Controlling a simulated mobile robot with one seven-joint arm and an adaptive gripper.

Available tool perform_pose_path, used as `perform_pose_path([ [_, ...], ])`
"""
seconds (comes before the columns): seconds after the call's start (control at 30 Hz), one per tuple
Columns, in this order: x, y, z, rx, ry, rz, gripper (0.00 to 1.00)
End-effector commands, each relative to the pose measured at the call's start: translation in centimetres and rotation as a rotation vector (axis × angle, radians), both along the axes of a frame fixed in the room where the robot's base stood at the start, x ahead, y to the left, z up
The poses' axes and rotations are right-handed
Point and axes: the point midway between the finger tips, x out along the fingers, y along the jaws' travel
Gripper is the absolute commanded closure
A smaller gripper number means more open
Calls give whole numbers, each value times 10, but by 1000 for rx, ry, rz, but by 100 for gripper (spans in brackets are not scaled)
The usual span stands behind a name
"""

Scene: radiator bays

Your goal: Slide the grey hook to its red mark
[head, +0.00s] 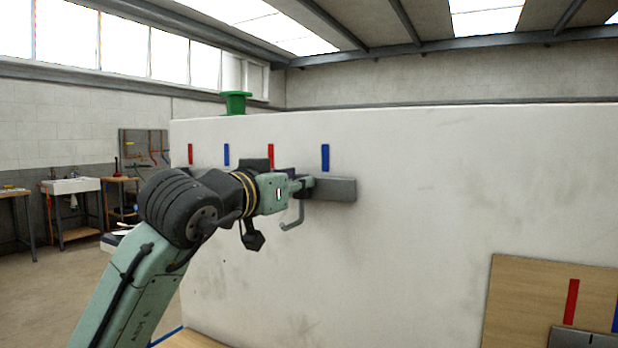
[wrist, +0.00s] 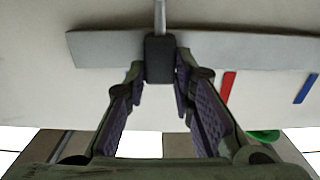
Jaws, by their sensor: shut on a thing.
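A grey rail (head: 338,189) runs along the upper part of a white panel; it also spans the wrist view (wrist: 240,50). The grey hook (head: 293,219) hangs below the rail, with its curved end showing under my gripper (head: 304,186). In the wrist view, its dark slider block (wrist: 159,58) sits on the rail, with the hook's grey rod (wrist: 160,14) beyond it. My gripper (wrist: 160,76) is shut on this block. A red mark (head: 270,156) is left of the block; it also shows in the wrist view (wrist: 227,86), to the block's right there. The rail's left part is hidden by my arm.
Blue marks (head: 325,157) stand on the panel on either side of that red mark, and another red mark (head: 190,153) is farther left. A green spool-like object (head: 236,102) stands on the panel's top. A wooden board (head: 515,290) is at lower right.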

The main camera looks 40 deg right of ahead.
Motion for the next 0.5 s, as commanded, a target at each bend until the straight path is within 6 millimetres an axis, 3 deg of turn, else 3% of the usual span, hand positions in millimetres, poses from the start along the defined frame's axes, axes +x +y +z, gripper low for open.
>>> perform_pose_path([
  [0.1,35,14,6,-4,11,5,100],
  [0.23,62,26,5,-3,8,6,100],
  [0.5,80,34,1,-2,1,4,100],
])
